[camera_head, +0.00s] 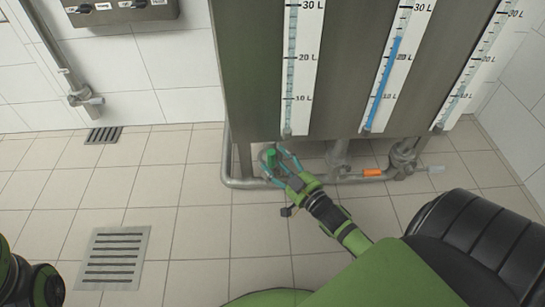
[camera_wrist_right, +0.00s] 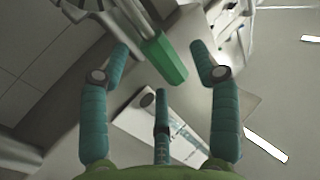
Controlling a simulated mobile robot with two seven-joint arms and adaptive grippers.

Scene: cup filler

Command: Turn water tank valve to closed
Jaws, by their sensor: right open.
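The metal water tank (camera_head: 258,70) stands at the back centre with level gauges on its front; the middle gauge (camera_head: 383,85) shows blue up past the 20 L mark. A green valve handle (camera_head: 271,155) is under the tank's left part. It also shows in the right wrist view (camera_wrist_right: 166,60), between the spread fingers. My right gripper (camera_head: 280,160) is open at the green handle, and I cannot tell whether a finger touches it. An orange valve handle (camera_head: 372,172) is on the pipe further right. At the lower left, part of my left arm shows, but its gripper is out of frame.
A grey pipe (camera_head: 240,184) runs low along the tank's front. Floor drains (camera_head: 114,258) lie in the tiles. The left floor is clear.

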